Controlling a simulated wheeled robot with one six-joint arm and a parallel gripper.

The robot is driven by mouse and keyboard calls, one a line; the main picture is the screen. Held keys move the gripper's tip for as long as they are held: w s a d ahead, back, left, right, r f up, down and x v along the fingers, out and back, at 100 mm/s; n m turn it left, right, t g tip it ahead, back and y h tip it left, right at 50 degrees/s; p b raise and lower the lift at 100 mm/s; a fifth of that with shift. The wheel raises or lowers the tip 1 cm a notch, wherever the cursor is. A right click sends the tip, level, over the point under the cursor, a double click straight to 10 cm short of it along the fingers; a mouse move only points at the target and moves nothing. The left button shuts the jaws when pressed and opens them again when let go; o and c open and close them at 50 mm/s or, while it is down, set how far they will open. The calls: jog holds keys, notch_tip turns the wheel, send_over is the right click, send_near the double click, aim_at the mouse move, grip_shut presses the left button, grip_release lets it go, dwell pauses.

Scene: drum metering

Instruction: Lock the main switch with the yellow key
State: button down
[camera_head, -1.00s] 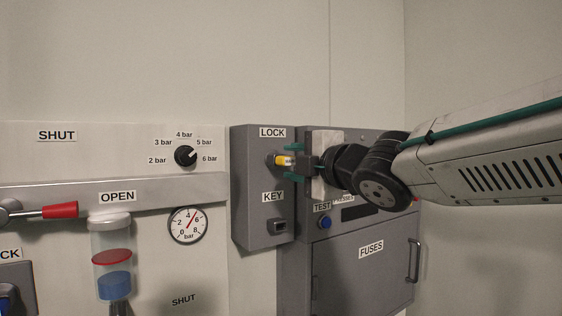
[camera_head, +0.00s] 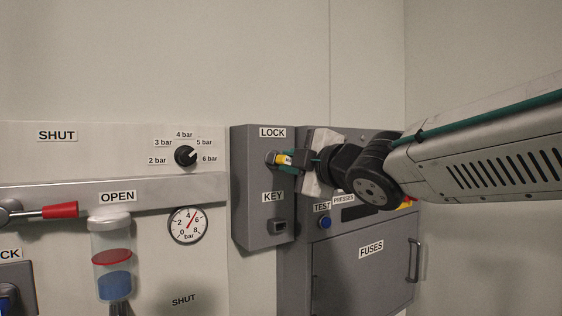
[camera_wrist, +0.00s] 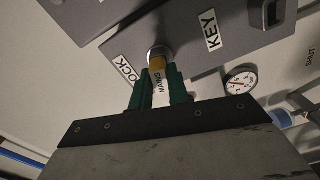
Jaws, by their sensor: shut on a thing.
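The yellow key (camera_head: 281,159) sits at the lock under the LOCK label on the grey box (camera_head: 262,215). It carries a white tag with dark lettering, partly hidden by my fingers. My gripper (camera_head: 289,160) is shut on the key, with its green fingers on either side of it. In the wrist view the yellow key (camera_wrist: 157,64) meets the round metal lock (camera_wrist: 157,52), and my gripper (camera_wrist: 160,88) holds it from below in the picture. How deep the key sits in the lock cannot be told. The KEY holder (camera_head: 278,227) is lower on the same box.
A fuse cabinet (camera_head: 345,281) with a blue TEST button (camera_head: 325,222) stands right of the box, behind my arm. Left are a pressure knob (camera_head: 185,156), a gauge (camera_head: 188,225) and a red-handled lever (camera_head: 60,210). The wall above is clear.

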jog(key=shift+m, duration=0.8)
jog(key=shift+m, duration=2.3)
jog(key=shift+m, duration=2.3)
